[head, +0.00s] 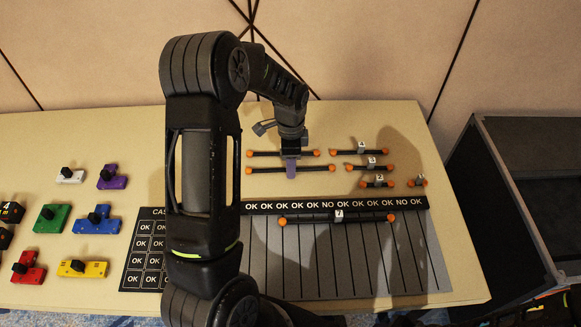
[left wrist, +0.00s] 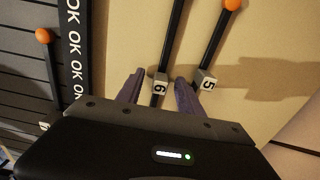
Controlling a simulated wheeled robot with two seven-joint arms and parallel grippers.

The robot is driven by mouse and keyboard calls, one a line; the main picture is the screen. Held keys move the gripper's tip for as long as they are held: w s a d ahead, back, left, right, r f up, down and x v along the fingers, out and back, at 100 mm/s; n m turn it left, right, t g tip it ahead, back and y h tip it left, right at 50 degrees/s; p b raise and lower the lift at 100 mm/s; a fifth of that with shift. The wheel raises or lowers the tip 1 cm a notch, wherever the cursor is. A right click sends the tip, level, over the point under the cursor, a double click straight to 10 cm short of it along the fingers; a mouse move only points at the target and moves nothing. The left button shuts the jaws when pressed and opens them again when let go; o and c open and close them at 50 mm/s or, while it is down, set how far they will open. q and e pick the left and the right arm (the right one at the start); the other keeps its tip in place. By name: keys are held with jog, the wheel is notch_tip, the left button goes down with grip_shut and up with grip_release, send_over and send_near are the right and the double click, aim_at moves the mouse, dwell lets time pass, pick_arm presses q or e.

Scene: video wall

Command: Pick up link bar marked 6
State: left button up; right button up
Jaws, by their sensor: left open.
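The link bar marked 6 (left wrist: 160,88) is a thin black bar with a small white numbered block at its middle. In the left wrist view it runs between the two purple fingers of my left gripper (left wrist: 158,92), which is open, one finger on each side of the block. In the head view this bar (head: 262,170) lies on the table with orange ball ends, and my left gripper (head: 291,170) is over its middle, hiding the label. Whether the fingers touch it cannot be told. My right gripper is not in view.
The bar marked 5 (left wrist: 207,80) lies close alongside, beyond one finger. Shorter bars (head: 365,166) lie to the right. The bar marked 7 (head: 360,217) lies on the dark OK board (head: 310,260). Coloured knobbed blocks (head: 52,217) stand at left. A dark open case (head: 510,200) is at right.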

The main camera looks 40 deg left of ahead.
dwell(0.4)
pick_arm(q)
grip_shut()
dwell(0.6)
